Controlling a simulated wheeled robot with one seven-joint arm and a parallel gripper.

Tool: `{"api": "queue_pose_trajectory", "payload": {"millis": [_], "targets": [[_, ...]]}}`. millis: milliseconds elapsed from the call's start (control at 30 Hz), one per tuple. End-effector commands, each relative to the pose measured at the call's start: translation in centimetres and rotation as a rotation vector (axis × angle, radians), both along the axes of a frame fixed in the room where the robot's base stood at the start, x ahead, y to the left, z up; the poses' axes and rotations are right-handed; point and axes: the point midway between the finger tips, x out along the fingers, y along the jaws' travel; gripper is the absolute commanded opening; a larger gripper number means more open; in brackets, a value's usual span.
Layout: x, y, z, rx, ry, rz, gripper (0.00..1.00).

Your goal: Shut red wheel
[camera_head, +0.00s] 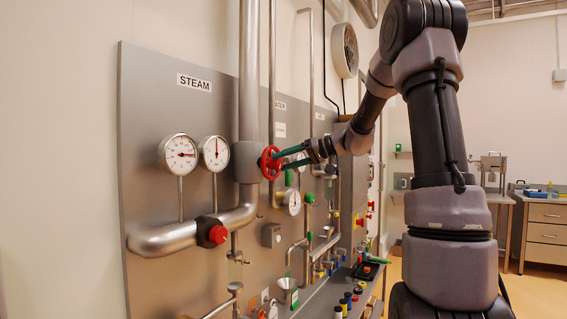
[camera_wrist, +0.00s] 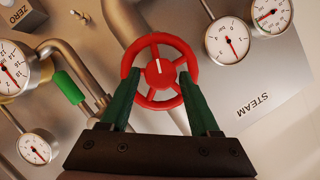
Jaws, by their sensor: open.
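The red wheel (camera_head: 270,163) sits on the thick vertical steam pipe, on the front of the grey panel. In the wrist view the red wheel (camera_wrist: 159,72) shows nearly face on, with several spokes and a white mark on its hub. My gripper (camera_head: 283,158) reaches it from the right with green fingers. In the wrist view my gripper's (camera_wrist: 158,92) two fingers are spread apart, one at each side of the wheel's lower rim. The fingertips overlap the rim there; whether they touch it I cannot tell.
Two round gauges (camera_head: 198,153) stand left of the wheel, under the STEAM label (camera_head: 194,82). A red button (camera_head: 217,234) sits on the lower pipe (camera_head: 165,239). Another gauge (camera_head: 292,202), small valves and thin pipes crowd the panel below and right.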

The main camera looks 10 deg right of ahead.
Motion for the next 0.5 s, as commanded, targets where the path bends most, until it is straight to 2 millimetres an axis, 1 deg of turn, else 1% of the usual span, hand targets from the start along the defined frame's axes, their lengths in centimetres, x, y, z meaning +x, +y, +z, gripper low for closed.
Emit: {"api": "queue_pose_trajectory", "payload": {"millis": [100, 367, 400, 467, 500], "targets": [[0.27, 0.49, -0.2, -0.001, 0.001, 0.001, 0.62], [0.3, 0.55, -0.2, -0.001, 0.001, 0.001, 0.62], [0.3, 0.54, -0.21, -0.001, 0.001, 0.0, 0.47], [0.3, 0.53, -0.21, -0.001, 0.001, 0.0, 0.24], [0.3, 0.53, -0.21, -0.001, 0.001, 0.0, 0.09]]}}
